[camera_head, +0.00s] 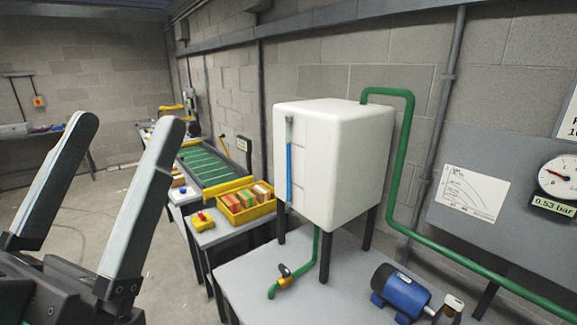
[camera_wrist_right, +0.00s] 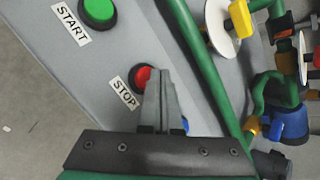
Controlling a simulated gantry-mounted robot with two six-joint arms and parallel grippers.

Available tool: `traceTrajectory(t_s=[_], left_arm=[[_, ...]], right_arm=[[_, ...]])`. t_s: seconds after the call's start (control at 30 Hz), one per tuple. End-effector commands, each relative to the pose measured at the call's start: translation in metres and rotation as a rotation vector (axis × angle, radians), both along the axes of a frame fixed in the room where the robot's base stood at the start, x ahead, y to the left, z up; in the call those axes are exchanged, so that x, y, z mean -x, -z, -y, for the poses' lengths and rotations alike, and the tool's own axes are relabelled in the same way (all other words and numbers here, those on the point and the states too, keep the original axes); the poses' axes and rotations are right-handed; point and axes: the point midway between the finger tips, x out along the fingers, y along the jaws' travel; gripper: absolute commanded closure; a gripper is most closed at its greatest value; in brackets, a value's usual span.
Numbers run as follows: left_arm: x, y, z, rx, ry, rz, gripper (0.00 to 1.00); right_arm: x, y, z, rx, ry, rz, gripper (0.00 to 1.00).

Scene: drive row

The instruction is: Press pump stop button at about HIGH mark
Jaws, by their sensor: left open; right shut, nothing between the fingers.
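In the right wrist view a red button (camera_wrist_right: 142,77) labelled STOP (camera_wrist_right: 124,92) sits on a grey panel, partly covered by my right gripper. My right gripper (camera_wrist_right: 158,74) is shut and empty, its tips over the button's edge; I cannot tell if they touch it. A green button (camera_wrist_right: 99,11) labelled START (camera_wrist_right: 70,25) is beyond. In the head view the white tank (camera_head: 340,150) has a sight tube (camera_head: 289,160), blue from its bottom to about two thirds up. Its marks are too small to read. My left gripper (camera_head: 127,122) is open and empty at the left.
Green pipe (camera_head: 406,150) runs from the tank top down to the right. A blue motor (camera_head: 400,290) stands on the grey bench (camera_head: 345,300). A gauge (camera_head: 560,177) reads 0.53 bar. A yellow bin (camera_head: 235,218) and a yellow box with a red button (camera_head: 203,238) stand left of the tank.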

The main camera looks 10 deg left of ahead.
Motion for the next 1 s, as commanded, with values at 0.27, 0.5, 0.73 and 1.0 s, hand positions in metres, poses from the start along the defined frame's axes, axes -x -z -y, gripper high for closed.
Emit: traceTrajectory(t_s=[0.27, 0.5, 0.73, 1.0], left_arm=[[0.0, 0.004, 0.0, 0.0, 0.0, 0.0, 0.0], [0.0, 0.003, 0.0, 0.0, 0.0, 0.0, 0.0], [0.0, 0.004, 0.0, 0.0, 0.0, 0.0, 0.0], [0.0, -0.008, 0.0, 0.0, 0.0, 0.0, 0.0]], right_arm=[[0.0, 0.009, 0.0, 0.0, 0.0, 0.0, 1.0], [0.0, 0.009, 0.0, 0.0, 0.0, 0.0, 1.0], [0.0, 0.01, 0.0, 0.0, 0.0, 0.0, 1.0], [0.0, 0.0, 0.0, -0.001, 0.0, -0.001, 1.0]])
